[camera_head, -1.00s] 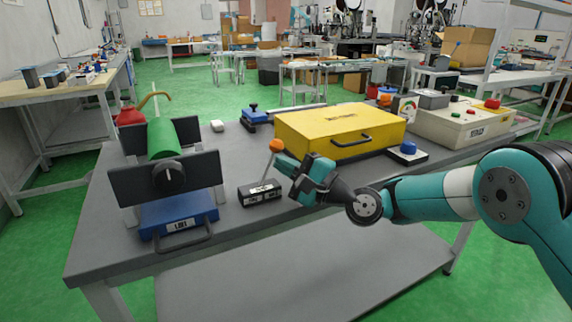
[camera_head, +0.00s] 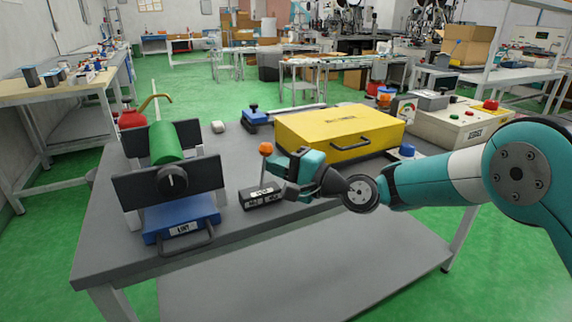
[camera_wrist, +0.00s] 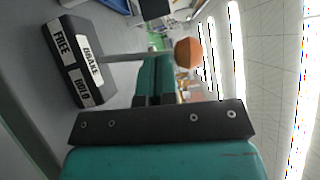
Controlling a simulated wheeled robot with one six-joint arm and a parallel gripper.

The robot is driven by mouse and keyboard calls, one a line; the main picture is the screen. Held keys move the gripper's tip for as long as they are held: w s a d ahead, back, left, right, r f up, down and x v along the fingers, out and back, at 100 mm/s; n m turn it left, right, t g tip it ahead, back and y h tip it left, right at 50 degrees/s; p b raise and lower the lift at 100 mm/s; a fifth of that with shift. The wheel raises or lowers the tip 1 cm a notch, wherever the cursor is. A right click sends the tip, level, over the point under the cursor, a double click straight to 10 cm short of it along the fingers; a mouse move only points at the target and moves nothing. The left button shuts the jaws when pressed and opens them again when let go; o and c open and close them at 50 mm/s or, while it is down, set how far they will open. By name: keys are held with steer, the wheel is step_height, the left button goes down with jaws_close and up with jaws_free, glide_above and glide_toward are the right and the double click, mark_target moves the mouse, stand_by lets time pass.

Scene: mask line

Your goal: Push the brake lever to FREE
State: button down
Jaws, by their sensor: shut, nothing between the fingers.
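The brake lever is a thin rod with an orange knob (camera_head: 266,148) on a small black base (camera_head: 262,195). In the wrist view the base (camera_wrist: 80,60) carries the labels FREE, BRAKE and HOLD, and the knob (camera_wrist: 188,52) is at upper right. The rod stands nearly upright. My gripper (camera_head: 287,183) is shut and empty, just right of the rod, below knob height. In the wrist view its fingertips (camera_wrist: 155,62) reach up to the rod on the HOLD side; they look touching or very close.
A blue unit (camera_head: 182,218) with black plates and a green roll (camera_head: 165,142) stands to the left. A yellow case (camera_head: 340,132) sits close behind my gripper. A control box (camera_head: 445,125) is at right. Bare grey tabletop lies between the left unit and the base.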

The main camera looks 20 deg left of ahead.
steer(key=shift+s+a+r+n+h+p, duration=0.4)
steer(key=shift+s+r+n+h+p, duration=0.15)
steer(key=shift+n, duration=0.25)
steer(key=shift+s+a+n+h+p, duration=0.65)
steer(key=shift+s+n+h, duration=0.1)
steer(key=shift+n, duration=0.45)
steer(key=shift+a+f, duration=0.1)
steer(key=shift+s+a+f, duration=0.1)
steer(key=shift+s+a, duration=0.1)
steer(key=shift+s, duration=0.1)
